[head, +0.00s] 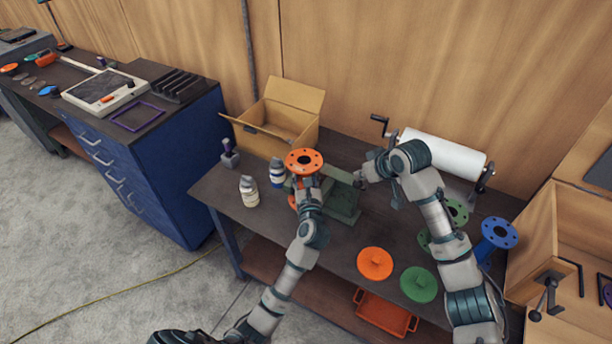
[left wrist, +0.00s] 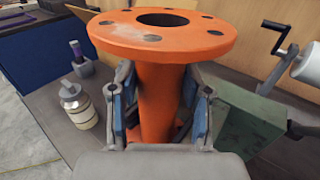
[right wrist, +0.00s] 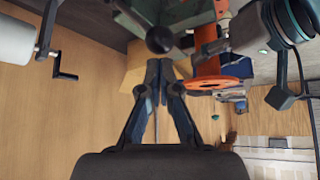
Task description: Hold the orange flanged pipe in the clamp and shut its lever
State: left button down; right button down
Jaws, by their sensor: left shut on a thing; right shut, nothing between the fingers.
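The orange flanged pipe (head: 304,160) stands upright at the left side of the green clamp (head: 343,199). My left gripper (head: 310,187) is shut on the pipe; in the left wrist view its fingers lie on both sides of the pipe (left wrist: 160,100) below the top flange. The clamp (left wrist: 245,120) shows to the right there. Whether the clamp's jaws touch the pipe is hidden. My right gripper (head: 366,176) is shut and empty at the clamp's right. In the right wrist view a dark ball knob (right wrist: 159,40), seemingly the lever's end, appears just beyond its fingertips; contact is unclear.
An open cardboard box (head: 280,115) stands behind, and a white roll with a crank (head: 443,154) at back right. Two bottles (head: 249,190) are left of the pipe. An orange disc (head: 375,263), a green disc (head: 418,284) and a blue flanged part (head: 499,232) lie at right.

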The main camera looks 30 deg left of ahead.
jog(key=shift+d+f, duration=0.1)
jog(key=shift+f, duration=0.2)
jog(key=shift+s+f, duration=0.1)
jog(key=shift+s, duration=0.05)
